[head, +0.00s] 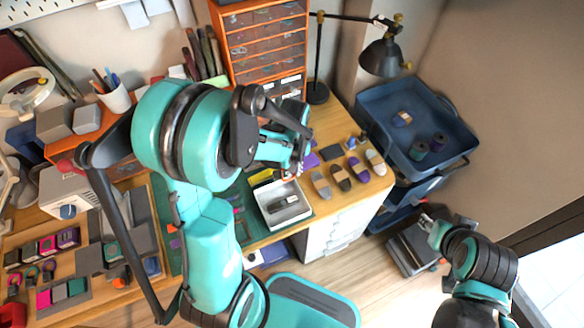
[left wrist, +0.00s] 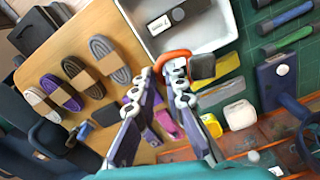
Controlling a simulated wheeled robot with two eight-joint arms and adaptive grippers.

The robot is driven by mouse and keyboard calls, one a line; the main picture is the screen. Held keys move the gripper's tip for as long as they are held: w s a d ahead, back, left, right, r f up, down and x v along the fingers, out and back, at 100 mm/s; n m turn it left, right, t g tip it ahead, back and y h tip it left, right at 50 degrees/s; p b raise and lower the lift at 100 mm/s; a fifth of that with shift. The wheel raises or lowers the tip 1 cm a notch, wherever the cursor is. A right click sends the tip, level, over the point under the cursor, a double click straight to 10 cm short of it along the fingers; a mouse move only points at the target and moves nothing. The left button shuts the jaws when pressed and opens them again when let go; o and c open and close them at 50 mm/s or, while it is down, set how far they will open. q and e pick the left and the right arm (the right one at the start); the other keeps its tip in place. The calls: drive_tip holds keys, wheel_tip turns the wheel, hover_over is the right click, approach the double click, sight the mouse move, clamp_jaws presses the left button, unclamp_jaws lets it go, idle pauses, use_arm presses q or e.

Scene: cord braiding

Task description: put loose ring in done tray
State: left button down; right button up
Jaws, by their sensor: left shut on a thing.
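An orange ring (left wrist: 174,56) is between the fingertips of my left gripper (left wrist: 164,76). The fingers are shut on it, and it appears over the near edge of a white tray in the left wrist view. In the head view my left gripper (head: 291,172) is above the back edge of that white tray (head: 268,217); the ring is mostly hidden there. The tray also shows in the left wrist view (left wrist: 215,28), with a dark piece with a pale label (left wrist: 178,14) inside. My right gripper (head: 432,228) is low at the right, away from the bench; its jaws are too small to read.
Several banded cord bundles (head: 340,178) lie right of the white tray. Orange drawers (head: 265,45) and a black lamp (head: 385,55) stand behind. A blue cart tray (head: 385,105) with spools stands at the right. Tools lie on the green mat left of the tray.

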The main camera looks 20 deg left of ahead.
sight(286, 193)
use_arm(q)
drive_tip(key=f+n+b, duration=0.1)
drive_tip(key=f+b, duration=0.1)
drive_tip(key=f, duration=0.1)
drive_tip(key=s+a+f+n+b, duration=0.1)
drive_tip(key=f+b, duration=0.2)
drive_tip(key=s+a+f+n+b, duration=0.1)
drive_tip(key=f+b, duration=0.2)
drive_tip(key=f, duration=0.1)
drive_tip(key=shift+n, duration=0.3)
use_arm(e)
wheel_tip(286, 193, down, 8)
drive_tip(key=shift+s, duration=0.3)
use_arm(q)
drive_tip(key=shift+f+b, duration=0.2)
drive_tip(key=shift+b, duration=0.2)
use_arm(e)
drive_tip(key=shift+a+f, duration=0.1)
drive_tip(key=shift+f, duration=0.3)
use_arm(q)
drive_tip(key=c, duration=1.5)
unclamp_jaws()
wheel_tip(286, 193, up, 12)
